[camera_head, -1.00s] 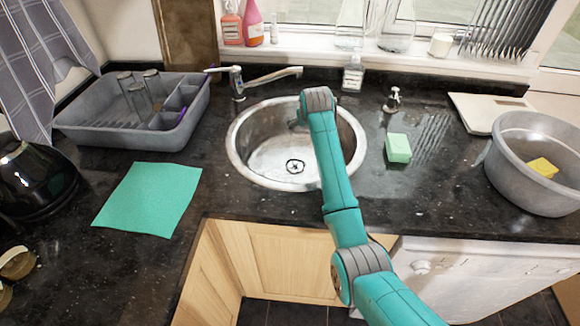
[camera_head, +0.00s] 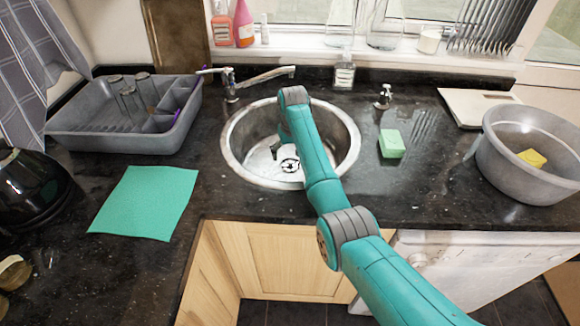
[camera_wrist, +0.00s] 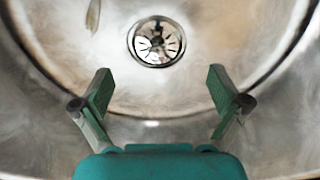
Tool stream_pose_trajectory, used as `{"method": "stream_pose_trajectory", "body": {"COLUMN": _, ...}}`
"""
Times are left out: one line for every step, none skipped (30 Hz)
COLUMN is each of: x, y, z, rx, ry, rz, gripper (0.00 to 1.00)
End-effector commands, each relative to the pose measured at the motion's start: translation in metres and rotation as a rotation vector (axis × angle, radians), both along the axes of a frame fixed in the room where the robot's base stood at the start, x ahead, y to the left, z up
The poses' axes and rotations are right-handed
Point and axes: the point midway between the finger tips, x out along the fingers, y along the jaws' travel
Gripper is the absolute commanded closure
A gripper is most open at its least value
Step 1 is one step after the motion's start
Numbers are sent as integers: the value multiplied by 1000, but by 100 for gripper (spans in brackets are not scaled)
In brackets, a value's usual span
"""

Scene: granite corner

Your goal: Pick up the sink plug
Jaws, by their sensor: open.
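The round metal sink plug (camera_head: 289,165) sits at the drain in the bottom of the steel sink (camera_head: 233,157). In the wrist view the plug (camera_wrist: 156,42) is a shiny disc with dark slots, above the middle of the picture. I cannot tell plug from drain fitting there. My gripper (camera_head: 277,149) is inside the sink bowl, partly hidden by my arm. In the wrist view my gripper (camera_wrist: 160,88) is open and empty, its two fingers wide apart. The plug lies beyond the fingertips, apart from them, and roughly centred between them.
The sink wall curves close around my gripper. A tap (camera_head: 265,76) reaches over the sink's back rim. A grey dish rack (camera_head: 120,142) and green cloth (camera_head: 145,203) lie left. A green sponge (camera_head: 391,143) and grey basin (camera_head: 530,180) stand right.

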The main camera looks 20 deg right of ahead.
Motion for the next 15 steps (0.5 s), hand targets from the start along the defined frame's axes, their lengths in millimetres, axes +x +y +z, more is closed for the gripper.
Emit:
{"method": "stream_pose_trajectory", "body": {"x": 0, "y": -1, "z": -5, "rx": 0, "ry": 3, "rz": 0, "gripper": 2}}
{"method": "stream_pose_trajectory", "body": {"x": 0, "y": -1, "z": -8, "rx": 0, "ry": 3, "rz": 0, "gripper": 2}}
{"method": "stream_pose_trajectory", "body": {"x": 0, "y": -2, "z": -13, "rx": 0, "ry": 2, "rz": 0, "gripper": 2}}
{"method": "stream_pose_trajectory", "body": {"x": 0, "y": -2, "z": -17, "rx": 0, "ry": 3, "rz": -1, "gripper": 2}}
{"method": "stream_pose_trajectory", "body": {"x": 1, "y": -3, "z": -22, "rx": 0, "ry": 4, "rz": -1, "gripper": 2}}
{"method": "stream_pose_trajectory", "body": {"x": 1, "y": -3, "z": -28, "rx": 0, "ry": 3, "rz": -1, "gripper": 2}}
{"method": "stream_pose_trajectory", "body": {"x": 2, "y": -4, "z": -32, "rx": 0, "ry": 4, "rz": -1, "gripper": 2}}
{"method": "stream_pose_trajectory", "body": {"x": 3, "y": -3, "z": -35, "rx": 0, "ry": 2, "rz": 0, "gripper": 2}}
{"method": "stream_pose_trajectory", "body": {"x": 3, "y": -3, "z": -40, "rx": 0, "ry": 3, "rz": 0, "gripper": 2}}
{"method": "stream_pose_trajectory", "body": {"x": 4, "y": -3, "z": -43, "rx": 0, "ry": 2, "rz": 0, "gripper": 2}}
{"method": "stream_pose_trajectory", "body": {"x": 4, "y": -3, "z": -45, "rx": 0, "ry": 1, "rz": 0, "gripper": 2}}
{"method": "stream_pose_trajectory", "body": {"x": 4, "y": -3, "z": -48, "rx": 0, "ry": 1, "rz": 0, "gripper": 2}}
{"method": "stream_pose_trajectory", "body": {"x": 5, "y": -3, "z": -49, "rx": 0, "ry": 1, "rz": 0, "gripper": 2}}
{"method": "stream_pose_trajectory", "body": {"x": 5, "y": -3, "z": -50, "rx": 0, "ry": 1, "rz": 0, "gripper": 2}}
{"method": "stream_pose_trajectory", "body": {"x": 5, "y": -3, "z": -51, "rx": 0, "ry": 0, "rz": 0, "gripper": 2}}
